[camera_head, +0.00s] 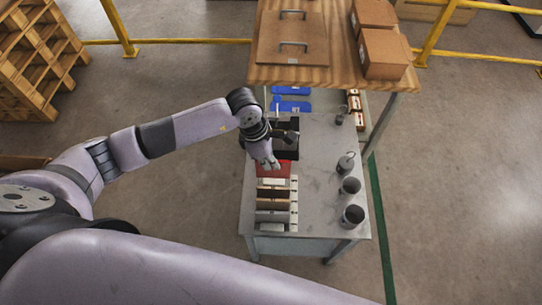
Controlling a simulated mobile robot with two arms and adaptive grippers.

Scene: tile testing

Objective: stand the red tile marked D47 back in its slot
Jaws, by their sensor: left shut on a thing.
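A red tile (281,171) is at the far end of a row of tiles on the grey metal table (318,172). Its marking is too small to read. My left gripper (271,164) is shut on the red tile from above. The tile rack (293,205) holds brown, dark and pale tiles standing in a row on the near side of the red tile. The gripper hides part of the red tile, and I cannot tell how far its lower edge is down in a slot. My right gripper is not in view.
Black equipment (287,152) is just beyond the red tile. Several dark cups, one of them here (352,215), line the table's right side. A wooden shelf (335,70) with cardboard boxes (385,53) overhangs the far end. The table's middle strip is clear.

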